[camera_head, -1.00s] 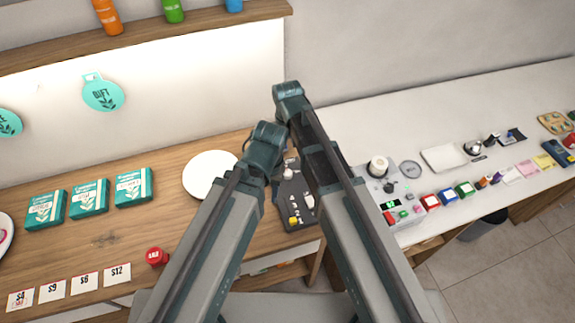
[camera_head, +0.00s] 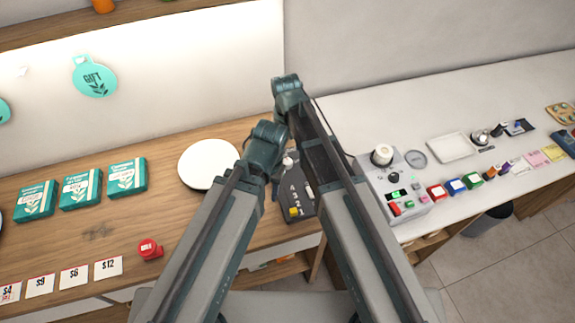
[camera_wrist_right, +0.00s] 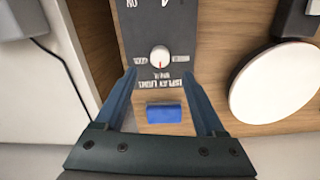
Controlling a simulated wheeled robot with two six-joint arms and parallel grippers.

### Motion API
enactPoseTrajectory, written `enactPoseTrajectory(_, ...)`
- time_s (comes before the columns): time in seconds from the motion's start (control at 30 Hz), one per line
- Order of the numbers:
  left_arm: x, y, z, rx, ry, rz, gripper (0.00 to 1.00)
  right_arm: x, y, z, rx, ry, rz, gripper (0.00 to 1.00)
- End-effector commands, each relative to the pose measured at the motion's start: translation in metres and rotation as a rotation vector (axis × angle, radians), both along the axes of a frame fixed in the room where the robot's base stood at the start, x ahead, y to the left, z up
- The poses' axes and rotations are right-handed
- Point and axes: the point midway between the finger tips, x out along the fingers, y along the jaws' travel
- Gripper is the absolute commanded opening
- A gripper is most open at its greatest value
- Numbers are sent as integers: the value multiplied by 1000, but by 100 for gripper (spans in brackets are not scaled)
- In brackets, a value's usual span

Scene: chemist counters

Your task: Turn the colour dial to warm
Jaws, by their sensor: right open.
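The dark control panel (camera_head: 290,203) lies on the wooden counter, partly hidden behind my arms in the head view. In the right wrist view the panel (camera_wrist_right: 185,20) carries a round white dial (camera_wrist_right: 161,57) with a red mark pointing down in the picture. Printed words around the dial appear upside down and are hard to read. My right gripper (camera_wrist_right: 160,75) is open and empty, its fingertips on either side of and below the dial, with no visible contact. In the head view my arms' upper parts show, but I cannot make out the fingers. My left gripper is not in view.
A blue block (camera_wrist_right: 163,112) shows between my right fingers. A white round plate (camera_head: 207,164) sits left of the panel. A grey device (camera_head: 408,197) stands right of it on the white counter. Green boxes (camera_head: 80,188) and a red object (camera_head: 150,249) are further left.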

Motion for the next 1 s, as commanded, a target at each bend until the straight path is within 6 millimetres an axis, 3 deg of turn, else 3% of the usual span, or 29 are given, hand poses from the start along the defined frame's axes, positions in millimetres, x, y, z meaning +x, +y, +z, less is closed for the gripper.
enactPoseTrajectory(0.03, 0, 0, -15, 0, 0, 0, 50, 0, 0, -15, 0, 0, 0, 72)
enactPoseTrajectory(0.4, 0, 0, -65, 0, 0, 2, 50, 0, -1, -65, 0, 0, 0, 72)
enactPoseTrajectory(0.57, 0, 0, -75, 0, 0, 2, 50, 0, -1, -75, 0, 0, 0, 72)
enactPoseTrajectory(0.87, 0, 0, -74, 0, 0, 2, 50, 0, -1, -74, 0, 0, 0, 72)
enactPoseTrajectory(1.0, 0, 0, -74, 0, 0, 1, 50, 0, -1, -74, 0, 0, 0, 48)
